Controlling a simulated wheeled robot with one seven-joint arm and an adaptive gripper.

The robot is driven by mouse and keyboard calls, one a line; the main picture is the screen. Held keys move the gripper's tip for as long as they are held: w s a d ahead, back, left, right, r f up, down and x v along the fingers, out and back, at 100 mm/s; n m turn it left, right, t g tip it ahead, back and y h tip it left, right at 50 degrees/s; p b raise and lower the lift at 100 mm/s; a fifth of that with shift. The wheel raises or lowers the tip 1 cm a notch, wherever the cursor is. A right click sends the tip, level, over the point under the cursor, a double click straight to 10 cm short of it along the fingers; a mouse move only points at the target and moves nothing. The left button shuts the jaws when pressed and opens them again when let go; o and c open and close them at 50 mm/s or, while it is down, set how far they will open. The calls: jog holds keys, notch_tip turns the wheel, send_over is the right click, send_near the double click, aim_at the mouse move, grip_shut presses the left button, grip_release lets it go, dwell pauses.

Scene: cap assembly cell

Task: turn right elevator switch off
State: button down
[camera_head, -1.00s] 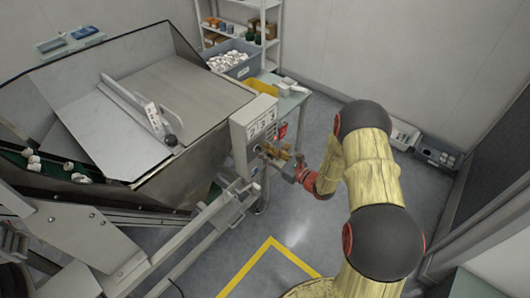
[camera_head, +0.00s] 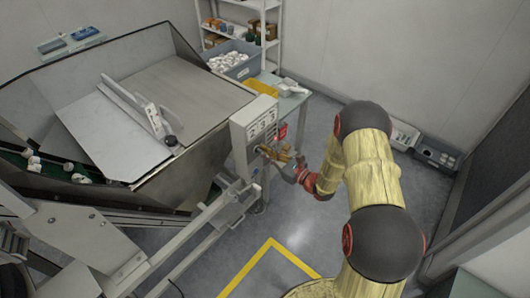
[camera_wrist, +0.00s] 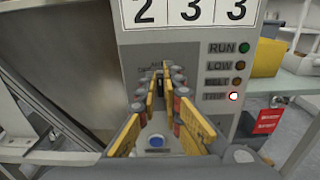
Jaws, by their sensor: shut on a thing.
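The grey control box (camera_head: 240,134) stands at the right end of the hopper. Its face fills the middle of the wrist view (camera_wrist: 188,52), with the digits 2 3 3 above lamps labelled RUN, LOW, BELT and TRIP. The TRIP lamp (camera_wrist: 234,96) glows bright; the others look dim. My gripper (camera_wrist: 159,76) has its yellow fingers reaching to the box face left of the lamps, shut on a small switch there. The fingertips hide the switch, so its position cannot be told. My gripper also shows against the box in the head view (camera_head: 263,150).
A metal hopper (camera_head: 190,95) and frame rails (camera_head: 205,215) lie left of the box. A red tag (camera_wrist: 267,121) is at its right. A table with a yellow bin (camera_head: 262,87) stands behind. Open floor (camera_head: 310,225) lies in front, with a yellow line.

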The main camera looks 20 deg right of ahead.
jog(key=shift+n, duration=0.4)
jog(key=shift+s+a+f+n+b, duration=0.15)
jog(key=shift+n+b, duration=0.55)
jog(key=shift+n, duration=0.65)
jog(key=shift+s+a+f+n+b, duration=0.15)
jog(key=shift+n+b, duration=0.6)
jog(key=shift+n, duration=0.65)
jog(key=shift+a+n+b, duration=0.15)
jog(key=shift+n+b, duration=0.55)
jog(key=shift+n, duration=0.65)
jog(key=c, duration=2.1)
grip_release()
jog(key=shift+o, duration=0.7)
